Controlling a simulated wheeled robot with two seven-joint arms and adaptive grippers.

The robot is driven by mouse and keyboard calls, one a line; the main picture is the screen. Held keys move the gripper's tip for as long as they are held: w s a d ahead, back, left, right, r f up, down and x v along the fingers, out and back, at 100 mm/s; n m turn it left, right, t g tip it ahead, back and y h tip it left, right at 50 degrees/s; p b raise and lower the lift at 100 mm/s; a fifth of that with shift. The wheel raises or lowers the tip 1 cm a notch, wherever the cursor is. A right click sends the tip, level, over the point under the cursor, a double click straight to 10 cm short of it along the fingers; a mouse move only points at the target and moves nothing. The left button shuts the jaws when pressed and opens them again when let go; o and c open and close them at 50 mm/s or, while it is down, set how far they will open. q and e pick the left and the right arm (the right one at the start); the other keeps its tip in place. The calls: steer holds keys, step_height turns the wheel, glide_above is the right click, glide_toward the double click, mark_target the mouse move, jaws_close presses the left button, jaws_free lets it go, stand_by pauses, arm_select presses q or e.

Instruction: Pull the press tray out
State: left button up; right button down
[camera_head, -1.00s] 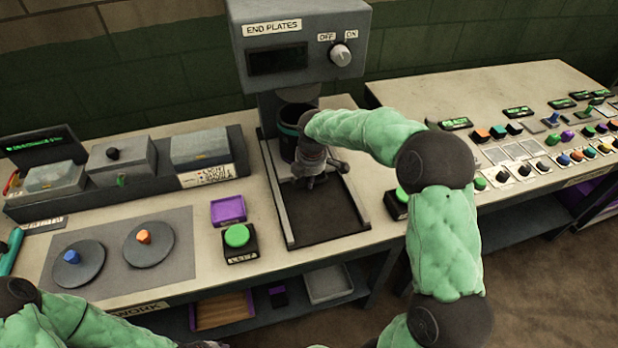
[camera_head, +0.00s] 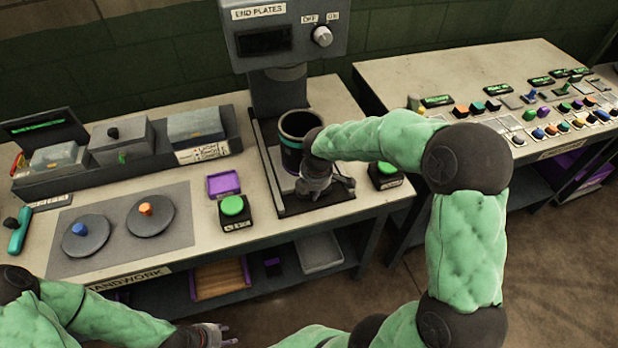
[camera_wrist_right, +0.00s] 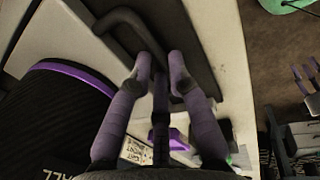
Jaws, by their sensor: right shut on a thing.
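The press tray's dark handle (camera_wrist_right: 113,22) is in the right wrist view, a bent bar passing between my fingertips. My right gripper (camera_head: 328,190) is shut on this handle, low over the front of the press base; its purple fingers (camera_wrist_right: 160,68) show close up. A dark cylinder with a coloured band (camera_head: 293,155) stands behind the gripper, in front of the press column. The tray itself is mostly hidden by the cylinder and my gripper. My left gripper (camera_head: 226,335) is at the bottom of the head view, empty, its fingers apart.
The END PLATES press (camera_head: 285,55) stands behind. A green button box (camera_head: 233,212) and a purple-rimmed tray (camera_head: 223,185) are left of the base; another green button (camera_head: 386,170) is right. The bench front edge is close to the gripper.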

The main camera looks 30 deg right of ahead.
steer(key=shift+s+a, duration=0.25)
steer(key=shift+s, duration=0.8)
steer(key=c, duration=1.1)
jaws_free()
steer(key=shift+c, duration=0.2)
steer(key=shift+r, duration=0.1)
step_height(320, 180, up, 12)
steer(key=s, duration=0.2)
steer(key=shift+a+f, duration=0.2)
steer(key=shift+a, duration=0.05)
